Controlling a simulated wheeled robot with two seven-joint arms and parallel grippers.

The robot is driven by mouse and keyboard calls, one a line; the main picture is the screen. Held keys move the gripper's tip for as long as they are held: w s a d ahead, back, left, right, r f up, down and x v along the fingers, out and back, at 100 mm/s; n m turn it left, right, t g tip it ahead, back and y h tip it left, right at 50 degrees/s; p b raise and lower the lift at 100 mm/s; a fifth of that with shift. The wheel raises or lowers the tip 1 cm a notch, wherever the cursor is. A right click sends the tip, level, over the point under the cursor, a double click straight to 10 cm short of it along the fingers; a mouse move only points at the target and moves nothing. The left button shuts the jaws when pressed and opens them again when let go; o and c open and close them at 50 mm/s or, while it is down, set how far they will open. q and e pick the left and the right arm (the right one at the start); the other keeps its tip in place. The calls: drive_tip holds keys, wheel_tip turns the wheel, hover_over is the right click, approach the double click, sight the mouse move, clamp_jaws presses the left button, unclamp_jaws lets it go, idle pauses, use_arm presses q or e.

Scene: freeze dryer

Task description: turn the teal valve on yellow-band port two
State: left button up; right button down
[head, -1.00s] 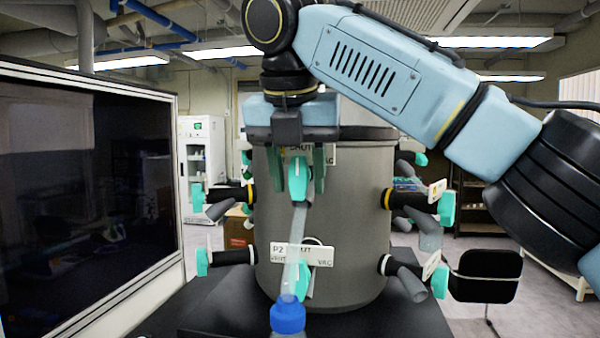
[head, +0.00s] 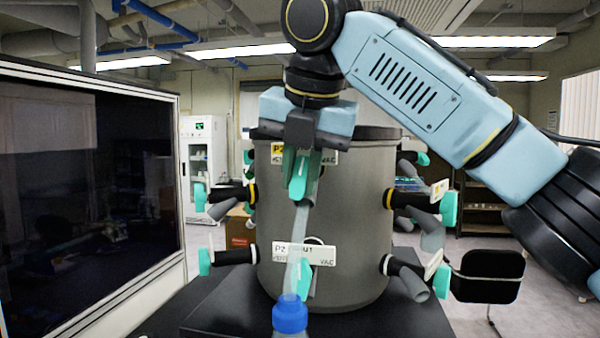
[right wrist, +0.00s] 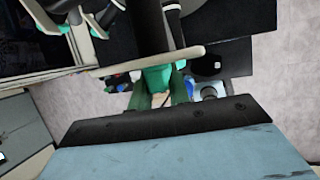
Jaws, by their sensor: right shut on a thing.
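The teal valve (head: 298,178) is on the upper front port of the grey drum, below a label with a yellow patch (head: 278,154) that is partly covered by my right gripper. My right gripper (head: 302,172) comes down from above, its green fingers closed on the valve. In the right wrist view the teal valve (right wrist: 157,78) sits between the fingers. The valve looks slightly tilted in the head view. The yellow band of this port is hidden. My left gripper is not in view.
The grey drum (head: 345,220) carries other teal-valved ports at its sides and lower front, near a white P2 label (head: 304,254). A clear tube with a blue cap (head: 290,314) hangs below the upper front port. A large dark screen (head: 85,200) stands left.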

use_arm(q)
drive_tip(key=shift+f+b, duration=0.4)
use_arm(e)
drive_tip(key=shift+d+m+t+y, duration=0.1)
drive_tip(key=shift+m+t+y, duration=0.35)
drive_tip(key=shift+y, duration=1.55)
drive_tip(key=c, duration=1.3)
unclamp_jaws()
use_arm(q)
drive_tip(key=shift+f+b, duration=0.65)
use_arm(e)
drive_tip(key=v, duration=1.3)
drive_tip(key=shift+s+d, duration=0.15)
drive_tip(key=shift+d, duration=0.1)
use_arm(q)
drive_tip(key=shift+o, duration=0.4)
